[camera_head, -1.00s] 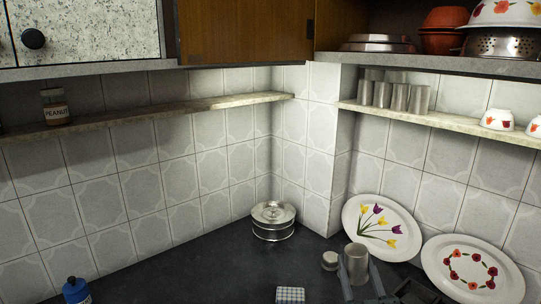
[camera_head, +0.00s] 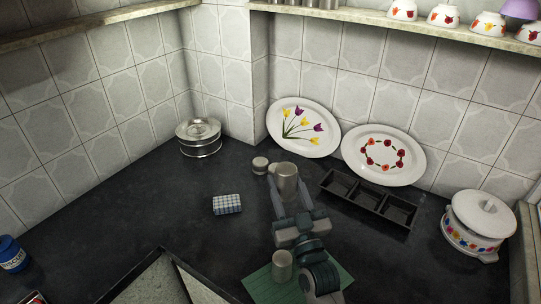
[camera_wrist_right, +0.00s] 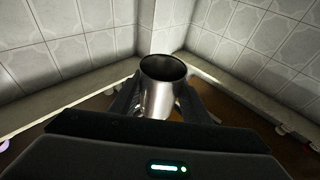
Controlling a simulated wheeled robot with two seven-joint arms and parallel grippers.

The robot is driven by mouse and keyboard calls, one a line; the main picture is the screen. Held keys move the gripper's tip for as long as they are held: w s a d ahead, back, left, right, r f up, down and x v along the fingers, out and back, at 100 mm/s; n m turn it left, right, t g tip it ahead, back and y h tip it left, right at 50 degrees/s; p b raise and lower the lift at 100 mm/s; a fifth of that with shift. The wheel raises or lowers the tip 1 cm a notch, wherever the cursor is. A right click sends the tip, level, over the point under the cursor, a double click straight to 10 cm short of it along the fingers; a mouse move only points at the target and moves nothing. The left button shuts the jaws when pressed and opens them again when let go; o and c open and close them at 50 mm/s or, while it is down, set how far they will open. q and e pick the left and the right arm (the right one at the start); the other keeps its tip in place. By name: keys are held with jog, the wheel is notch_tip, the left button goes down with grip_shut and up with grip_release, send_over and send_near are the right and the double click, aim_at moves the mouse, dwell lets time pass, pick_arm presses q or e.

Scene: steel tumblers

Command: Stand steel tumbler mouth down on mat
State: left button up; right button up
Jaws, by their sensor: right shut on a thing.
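My right gripper (camera_head: 286,192) is shut on a steel tumbler (camera_head: 287,178) and holds it over the dark counter, beyond the green mat. In the head view its upper end looks like a closed flat base. In the right wrist view the same tumbler (camera_wrist_right: 160,92) shows its dark open mouth; that picture appears upside down, so the mouth seems to face down. The green mat (camera_head: 262,288) lies at the front, partly hidden by my right arm. Another steel tumbler (camera_head: 282,266) stands on it, its upper end looking flat and closed. My left gripper is out of view.
A small steel pot (camera_head: 260,166) sits just left of the held tumbler. A checked block (camera_head: 227,204), a black divided tray (camera_head: 368,203), a lidded steel tin (camera_head: 199,139) and a white casserole (camera_head: 478,222) stand around. Two plates lean on the wall. A dark-framed recess (camera_head: 165,254) lies front left.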

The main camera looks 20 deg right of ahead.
jog(key=f+b+v, duration=0.1)
jog(key=b+v, duration=0.1)
jog(key=v, duration=1.4)
jog(key=shift+w+b, duration=0.2)
jog(key=shift+b, duration=0.15)
